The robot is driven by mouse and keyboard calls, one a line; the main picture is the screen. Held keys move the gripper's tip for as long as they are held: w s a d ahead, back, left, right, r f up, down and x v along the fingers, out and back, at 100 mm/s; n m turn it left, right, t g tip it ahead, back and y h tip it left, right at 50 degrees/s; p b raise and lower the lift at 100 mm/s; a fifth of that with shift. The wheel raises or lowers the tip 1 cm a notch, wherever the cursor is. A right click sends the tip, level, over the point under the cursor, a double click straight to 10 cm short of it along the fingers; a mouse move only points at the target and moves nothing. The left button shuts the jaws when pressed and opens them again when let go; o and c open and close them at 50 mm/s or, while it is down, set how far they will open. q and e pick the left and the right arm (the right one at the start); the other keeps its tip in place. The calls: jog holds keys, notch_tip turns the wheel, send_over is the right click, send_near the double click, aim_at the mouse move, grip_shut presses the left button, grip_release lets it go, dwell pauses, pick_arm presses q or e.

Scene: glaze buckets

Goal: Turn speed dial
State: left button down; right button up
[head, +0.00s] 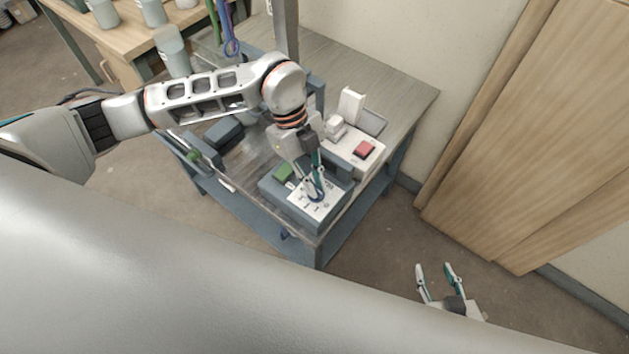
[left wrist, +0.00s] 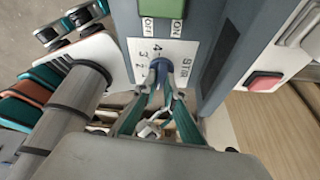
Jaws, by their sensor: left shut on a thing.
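The speed dial (left wrist: 156,75) is a small dark blue knob on a white label plate with numbers and "STIR" (left wrist: 168,50). The plate also shows in the head view (head: 305,206), on top of a grey-blue control box (head: 265,187). My left gripper (head: 316,194) reaches down onto the plate. In the left wrist view, its fingertips (left wrist: 161,73) are shut on the dial, one on each side, and hide part of it. My right gripper (head: 440,270) is open and empty at the lower right, away from the bench.
A green button (head: 284,172) sits beside the plate. A white unit with a red button (head: 363,149) stands just behind on the bench (head: 400,85). A post (head: 286,28) rises at the back. A wooden door (head: 520,130) is at the right. Pale buckets (head: 172,50) stand at the upper left.

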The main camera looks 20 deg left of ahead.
pick_arm(q)
jog(key=shift+m, duration=0.4)
jog(key=m, duration=0.1)
jog(key=m+g+y, duration=0.1)
jog(key=m, duration=0.1)
jog(key=shift+w+r, duration=0.1)
jog(key=shift+w, duration=0.1)
jog(key=m, duration=0.2)
jog(key=m+g+y, duration=0.1)
jog(key=m, duration=0.1)
jog(key=shift+d+m, duration=0.2)
jog(key=shift+m, duration=0.1)
jog(key=m+y, duration=0.1)
jog(key=m, duration=0.2)
jog(key=shift+w+d+m+y, duration=0.1)
jog(key=shift+m+y, duration=0.2)
jog(key=shift+y, duration=0.1)
jog(key=shift+m+y, duration=0.7)
jog(key=shift+m, duration=1.1)
jog(key=c, duration=2.1)
grip_release()
jog(key=shift+c, duration=0.2)
